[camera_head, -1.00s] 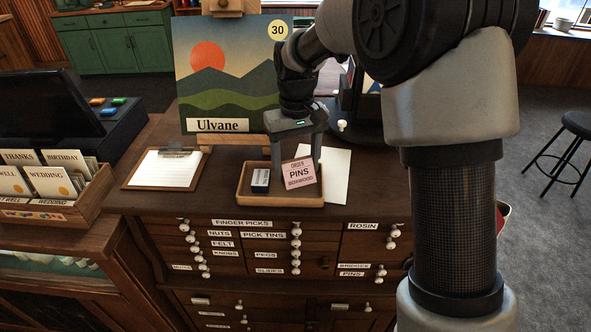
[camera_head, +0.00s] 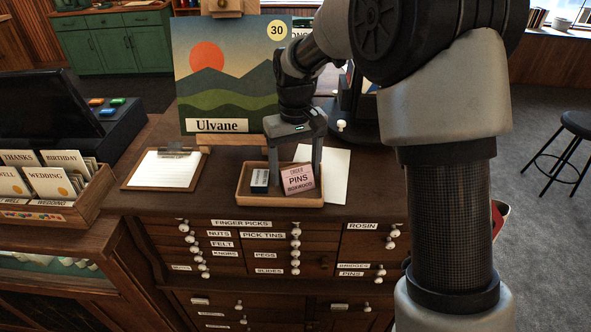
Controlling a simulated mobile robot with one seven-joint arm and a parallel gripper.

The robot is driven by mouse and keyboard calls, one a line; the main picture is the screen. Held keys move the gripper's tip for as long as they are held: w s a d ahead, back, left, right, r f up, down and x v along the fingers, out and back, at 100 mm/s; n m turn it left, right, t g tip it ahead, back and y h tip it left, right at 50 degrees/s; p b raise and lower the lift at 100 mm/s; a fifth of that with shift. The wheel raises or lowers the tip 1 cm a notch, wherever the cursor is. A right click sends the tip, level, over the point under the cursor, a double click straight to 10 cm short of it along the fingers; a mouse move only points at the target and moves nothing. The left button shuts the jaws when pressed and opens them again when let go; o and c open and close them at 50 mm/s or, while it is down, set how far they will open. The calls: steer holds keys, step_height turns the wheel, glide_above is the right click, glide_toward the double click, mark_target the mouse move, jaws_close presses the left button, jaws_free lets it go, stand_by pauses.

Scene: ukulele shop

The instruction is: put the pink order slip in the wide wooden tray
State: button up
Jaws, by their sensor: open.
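The pink order slip (camera_head: 298,179), printed "ORDER PINS", stands tilted inside the wide wooden tray (camera_head: 281,203), in its right part. The tray lies on top of the dark drawer cabinet. My gripper (camera_head: 295,178) points down over the tray with its fingers spread. One finger comes down left of the slip and the other behind its right side. From this view I cannot tell whether either finger touches the slip.
A small dark box with a white label (camera_head: 260,181) stands in the tray left of the slip. A white sheet (camera_head: 325,175) lies to the right. A clipboard (camera_head: 165,168) lies to the left, and the Ulvane picture (camera_head: 225,75) stands behind. The cabinet's front strip is clear.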

mark_target(296, 166)
step_height(296, 166, up, 11)
steer(key=s+d+r+m+t, duration=0.1)
steer(key=s+d+r, duration=0.4)
steer(key=s, duration=0.1)
steer(key=s+d+m+t, duration=0.1)
steer(key=s+d, duration=0.2)
steer(key=s, duration=0.3)
steer(key=s+d+m+t, duration=0.1)
steer(key=s+d+t, duration=0.1)
steer(key=s, duration=0.4)
steer(key=s+d+f+m+t, duration=0.1)
steer(key=s+d, duration=0.2)
steer(key=s, duration=0.3)
steer(key=shift+s+d+t, duration=0.15)
steer(key=shift+d+t, duration=0.15)
steer(key=shift+d, duration=0.05)
steer(key=shift+r+p, duration=0.35)
steer(key=shift+p, duration=0.25)
